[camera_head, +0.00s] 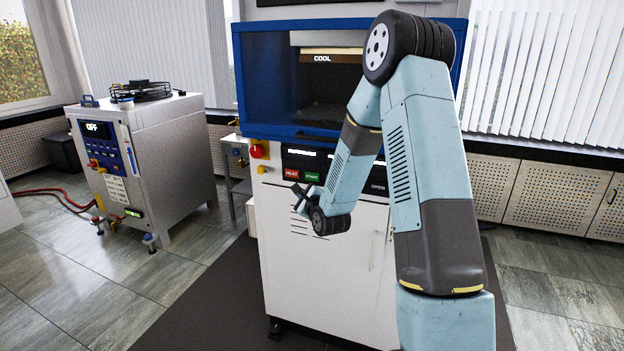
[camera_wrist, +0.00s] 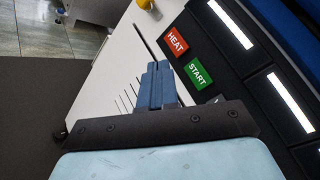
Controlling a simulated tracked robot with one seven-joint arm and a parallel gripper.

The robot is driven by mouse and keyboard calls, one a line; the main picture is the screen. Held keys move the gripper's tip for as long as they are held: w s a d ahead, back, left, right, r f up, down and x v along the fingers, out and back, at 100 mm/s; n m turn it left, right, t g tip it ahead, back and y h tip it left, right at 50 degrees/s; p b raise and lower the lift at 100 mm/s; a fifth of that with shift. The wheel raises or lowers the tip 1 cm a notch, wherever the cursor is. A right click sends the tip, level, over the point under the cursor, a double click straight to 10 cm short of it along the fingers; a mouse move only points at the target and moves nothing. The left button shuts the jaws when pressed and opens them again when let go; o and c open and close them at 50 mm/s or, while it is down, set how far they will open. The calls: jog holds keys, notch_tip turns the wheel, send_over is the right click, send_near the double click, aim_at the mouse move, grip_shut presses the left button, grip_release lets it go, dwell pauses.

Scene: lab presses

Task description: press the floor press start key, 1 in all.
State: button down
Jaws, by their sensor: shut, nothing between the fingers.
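The floor press (camera_head: 330,245) is a white cabinet with a blue-framed chamber on top, reading COOL inside. Its dark panel carries a red HEAT key (camera_head: 292,174) and a green START key (camera_head: 312,177). In the wrist view the START key (camera_wrist: 198,74) lies right of the fingertips, with the HEAT key (camera_wrist: 175,42) above it. My gripper (camera_head: 297,198) is shut and empty, just below and left of the START key in the head view. In the wrist view the closed fingers (camera_wrist: 159,72) appear apart from the key; the exact gap cannot be told.
A red knob (camera_head: 257,151) on a yellow base sits at the panel's left. A grey steel unit (camera_head: 165,150) reading OFF stands at the left, with red hoses (camera_head: 50,196) on the floor.

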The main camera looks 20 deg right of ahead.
aim_at(306, 176)
jog(key=shift+f+m, duration=0.2)
jog(key=shift+m, duration=0.1)
jog(key=shift+w, duration=0.1)
jog(key=w+d, duration=0.5)
jog(key=w, duration=0.2)
dwell(0.6)
jog(key=shift+w+d, duration=0.15)
jog(key=shift+d, duration=0.05)
dwell(1.8)
jog(key=shift+w+d+r, duration=0.1)
jog(key=shift+w+d, duration=0.05)
jog(key=shift+w, duration=0.05)
jog(key=shift+w+d, duration=0.25)
jog(key=shift+w, duration=0.1)
dwell(0.8)
jog(key=shift+s+a, duration=0.1)
jog(key=shift+s, duration=0.05)
dwell(0.3)
jog(key=shift+s+a, duration=0.4)
jog(key=shift+s, duration=0.15)
